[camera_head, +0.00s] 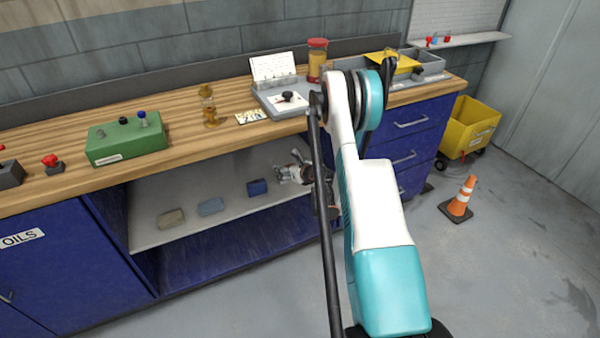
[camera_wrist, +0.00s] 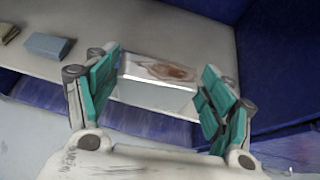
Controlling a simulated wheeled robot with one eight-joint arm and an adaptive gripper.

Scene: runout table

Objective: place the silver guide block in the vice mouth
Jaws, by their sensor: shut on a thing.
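The silver guide block (camera_wrist: 152,92), a bright metal block with a brown stain on top, sits between the teal finger pads of my gripper (camera_wrist: 160,98) in the wrist view. My gripper is shut on it, at the shelf under the bench. In the head view my gripper (camera_head: 296,172) shows small at the right part of that shelf, partly hidden by my arm. The block cannot be told apart there. I cannot clearly make out a vice mouth in either view.
The grey shelf (camera_head: 150,200) holds a tan block (camera_head: 171,218), a blue-grey block (camera_head: 211,206) and a dark blue block (camera_head: 257,187). The wooden bench top (camera_head: 185,115) overhangs it. A green box (camera_head: 126,142) and a grey fixture (camera_head: 285,98) stand on top. A cone (camera_head: 460,198) stands right.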

